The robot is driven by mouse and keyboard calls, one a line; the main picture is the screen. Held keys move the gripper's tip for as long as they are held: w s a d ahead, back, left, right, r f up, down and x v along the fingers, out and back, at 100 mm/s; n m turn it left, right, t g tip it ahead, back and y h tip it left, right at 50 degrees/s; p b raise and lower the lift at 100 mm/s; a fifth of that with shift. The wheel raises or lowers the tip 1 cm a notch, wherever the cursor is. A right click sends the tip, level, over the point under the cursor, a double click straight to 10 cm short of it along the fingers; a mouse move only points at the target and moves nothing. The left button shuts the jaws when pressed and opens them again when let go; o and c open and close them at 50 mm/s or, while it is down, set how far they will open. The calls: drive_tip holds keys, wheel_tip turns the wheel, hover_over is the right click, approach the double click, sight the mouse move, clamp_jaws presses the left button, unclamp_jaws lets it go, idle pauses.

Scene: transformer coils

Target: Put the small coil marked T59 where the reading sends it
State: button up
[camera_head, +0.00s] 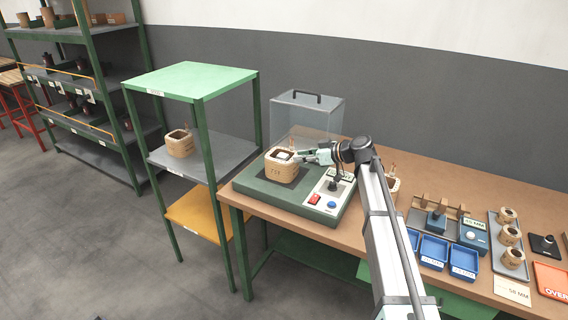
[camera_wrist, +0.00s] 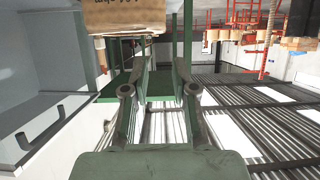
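A tan coil (camera_head: 281,167) with a dark mark on its front sits on the green test unit (camera_head: 262,193). The mark is too small to read surely as T59. My gripper (camera_head: 300,156) is close to this coil's upper right side; I cannot tell whether they touch. In the wrist view, my gripper's two fingers (camera_wrist: 162,66) stand apart with nothing seen between them. A tan block with dark marking (camera_wrist: 124,14), likely this coil, shows at the top edge. Several smaller tan coils (camera_head: 509,237) stand in a grey tray at right, their marks unreadable.
A clear cover (camera_head: 306,115) stands behind the test unit. Another coil (camera_head: 179,143) is on the green-framed shelf at left. Blue trays (camera_head: 433,250), a "58 MM" card (camera_head: 512,291) and an orange "OVER" tray (camera_head: 552,279) lie at right. My arm hides part of the bench.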

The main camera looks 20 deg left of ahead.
sight(276, 160)
drive_tip(key=p+x, duration=0.1)
drive_tip(key=x, duration=0.4)
drive_tip(key=shift+w+a+f, duration=0.1)
drive_tip(key=shift+a, duration=0.25)
drive_tip(key=shift+f+p+x, duration=0.15)
drive_tip(key=shift+p+x, duration=0.45)
drive_tip(key=shift+x, duration=0.85)
drive_tip(key=shift+f+p+x, duration=0.1)
drive_tip(key=shift+p+x, duration=0.5)
drive_tip(key=shift+x, duration=0.9)
drive_tip(key=shift+d, duration=0.15)
drive_tip(key=shift+c, duration=0.3)
clamp_jaws()
